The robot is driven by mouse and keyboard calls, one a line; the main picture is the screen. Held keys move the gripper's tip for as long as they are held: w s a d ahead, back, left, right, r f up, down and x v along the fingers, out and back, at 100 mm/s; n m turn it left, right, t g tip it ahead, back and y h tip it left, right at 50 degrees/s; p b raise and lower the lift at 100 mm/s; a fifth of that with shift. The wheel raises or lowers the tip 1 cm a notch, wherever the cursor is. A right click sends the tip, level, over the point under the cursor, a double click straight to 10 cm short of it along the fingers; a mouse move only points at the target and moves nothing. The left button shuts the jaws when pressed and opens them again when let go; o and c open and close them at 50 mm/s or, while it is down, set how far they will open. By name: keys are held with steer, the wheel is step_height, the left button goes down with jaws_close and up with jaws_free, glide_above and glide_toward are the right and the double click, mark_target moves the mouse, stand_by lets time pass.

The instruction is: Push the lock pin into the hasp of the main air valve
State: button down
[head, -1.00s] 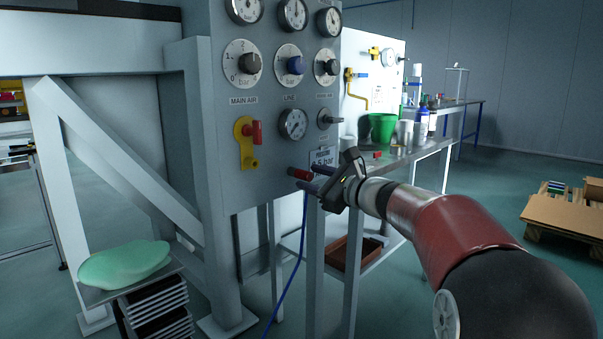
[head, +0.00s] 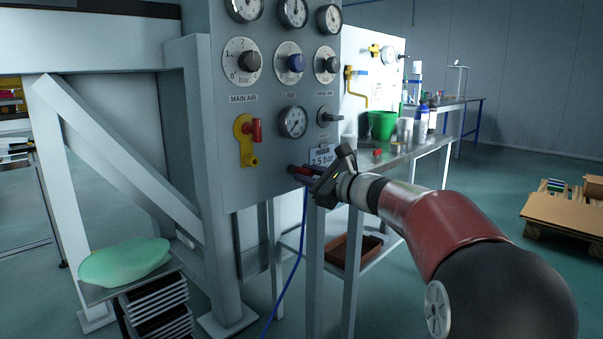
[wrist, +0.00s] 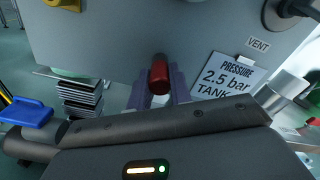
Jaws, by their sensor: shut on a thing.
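The main air valve (head: 247,140) is on the grey panel under the MAIN AIR label. It has a yellow plate with a hole near its lower end and a red handle (head: 256,131). My gripper (head: 308,174) is at the panel's lower edge, below and right of the valve. In the wrist view its purple fingers are shut on a red cylinder (wrist: 159,75) beside the panel face. This may be the lock pin; its far end is hidden. The valve's yellow lower end (wrist: 62,4) shows at the wrist view's top edge.
A pressure sign (head: 323,157) reading 2.5 bar hangs close to my gripper. A blue hose (head: 303,230) runs down below it. Gauges and knobs fill the panel above. A bench (head: 400,154) with cups and bottles stands to the right.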

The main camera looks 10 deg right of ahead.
mark_target(309, 175)
steer(key=c, duration=1.8)
jaws_free()
jaws_close()
steer(key=shift+b+v, duration=0.6)
steer(key=shift+v, duration=1.25)
steer(key=shift+b+v, duration=0.55)
steer(key=shift+v, duration=1.95)
